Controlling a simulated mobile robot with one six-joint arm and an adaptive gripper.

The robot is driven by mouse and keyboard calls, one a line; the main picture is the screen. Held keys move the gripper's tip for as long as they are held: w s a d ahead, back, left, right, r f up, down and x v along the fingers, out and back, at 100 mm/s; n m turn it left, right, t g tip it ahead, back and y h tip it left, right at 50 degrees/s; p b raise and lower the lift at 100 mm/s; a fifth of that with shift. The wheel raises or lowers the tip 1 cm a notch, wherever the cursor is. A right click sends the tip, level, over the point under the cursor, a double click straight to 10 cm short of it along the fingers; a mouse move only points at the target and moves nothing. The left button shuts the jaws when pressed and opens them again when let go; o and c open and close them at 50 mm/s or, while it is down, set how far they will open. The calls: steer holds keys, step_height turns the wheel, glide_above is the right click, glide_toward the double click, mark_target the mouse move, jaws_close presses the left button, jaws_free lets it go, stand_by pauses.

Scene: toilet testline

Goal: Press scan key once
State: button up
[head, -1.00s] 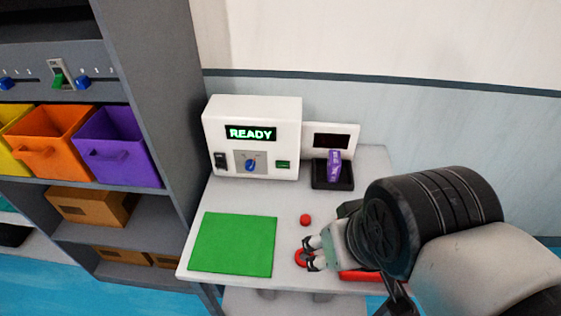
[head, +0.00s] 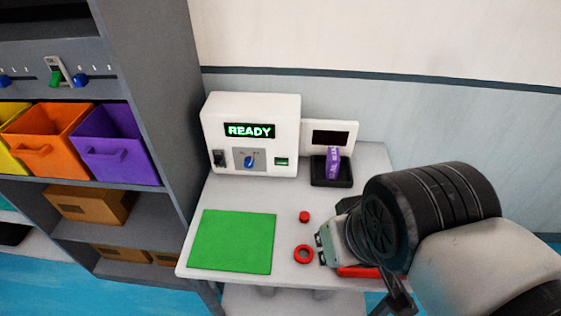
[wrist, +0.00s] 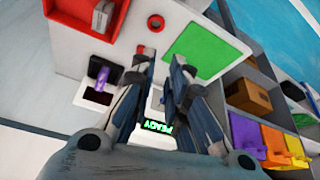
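A white machine (head: 225,165) stands at the back of the white table, its lit screen (head: 249,130) reading READY. Its front has a small green key (head: 282,162), a blue knob (head: 249,161) and a black switch (head: 218,158); no label marking a scan key is legible. My gripper (wrist: 160,60) is open and empty in the wrist view, with the READY screen (wrist: 158,126) showing between its fingers. The green key cannot be made out there. In the head view my wrist hangs over the table's right side, apart from the machine, with the fingers mostly hidden.
A purple item (head: 333,163) stands in a black holder (head: 331,182) right of the machine. A green mat (head: 232,241), a red button (head: 305,216) and a red ring (head: 303,246) lie on the table. A grey shelf with coloured bins (head: 115,150) stands left.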

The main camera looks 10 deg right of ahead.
jaws_close()
stand_by(0.9)
steer(key=shift+a, duration=0.1)
